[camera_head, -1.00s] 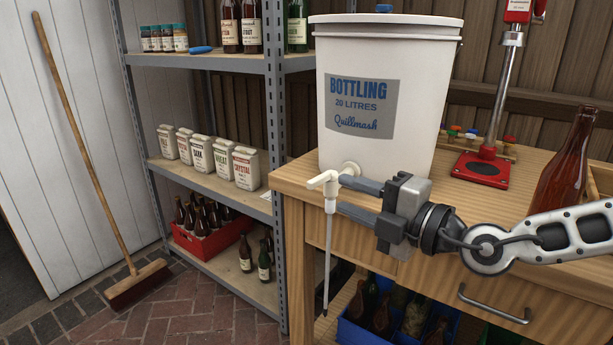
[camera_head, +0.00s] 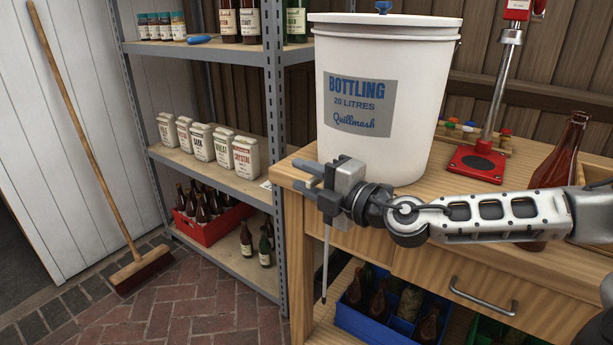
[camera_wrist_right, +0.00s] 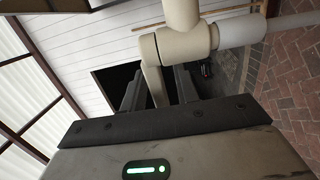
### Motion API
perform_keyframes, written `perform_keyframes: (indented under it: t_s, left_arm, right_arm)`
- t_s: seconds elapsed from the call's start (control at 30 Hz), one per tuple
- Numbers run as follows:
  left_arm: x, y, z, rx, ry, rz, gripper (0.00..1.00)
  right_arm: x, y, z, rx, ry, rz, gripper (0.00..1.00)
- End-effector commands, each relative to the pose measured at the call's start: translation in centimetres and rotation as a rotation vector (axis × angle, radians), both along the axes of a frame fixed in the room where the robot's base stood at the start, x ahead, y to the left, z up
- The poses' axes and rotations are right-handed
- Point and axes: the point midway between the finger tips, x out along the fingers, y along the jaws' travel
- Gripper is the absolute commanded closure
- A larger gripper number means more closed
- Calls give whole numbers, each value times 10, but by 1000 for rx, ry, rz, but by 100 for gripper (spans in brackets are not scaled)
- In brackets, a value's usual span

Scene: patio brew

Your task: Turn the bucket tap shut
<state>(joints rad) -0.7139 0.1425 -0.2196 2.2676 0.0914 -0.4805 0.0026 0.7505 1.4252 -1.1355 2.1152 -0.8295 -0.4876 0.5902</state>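The white bottling bucket (camera_head: 425,110) stands on the wooden bench. In the head view its tap is hidden behind my right gripper (camera_head: 304,178); only the thin tube (camera_head: 325,265) hanging below shows. My right gripper points left across the tap, its two fingers apart. In the right wrist view the cream tap (camera_wrist_right: 183,42) is close ahead, and its handle-like arm (camera_wrist_right: 153,68) reaches down between the tips of the right gripper (camera_wrist_right: 158,88). The fingers look open around it; I cannot tell whether they touch it. My left gripper is not in view.
A brown bottle (camera_head: 562,155) stands on the bench right of the bucket, near a red-based capper (camera_head: 477,162). A metal shelf (camera_head: 215,165) with packets and bottles stands left. A broom (camera_head: 85,150) leans on the wall. The brick floor in front is clear.

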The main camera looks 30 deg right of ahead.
Motion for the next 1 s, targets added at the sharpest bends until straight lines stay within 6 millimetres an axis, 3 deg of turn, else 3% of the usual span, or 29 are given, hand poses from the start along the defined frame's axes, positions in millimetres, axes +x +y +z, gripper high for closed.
perform_keyframes:
  t_s: [0.03,0.1,0.57,1.0]
  left_arm:
    - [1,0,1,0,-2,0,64]
    - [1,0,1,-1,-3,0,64]
    - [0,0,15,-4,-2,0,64]
    - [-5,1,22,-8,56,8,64]
  right_arm:
    - [0,0,0,0,0,0,85]
    - [0,0,0,0,0,0,100]
    - [2,1,2,3,3,-66,100]
    - [18,-3,1,6,7,-421,100]
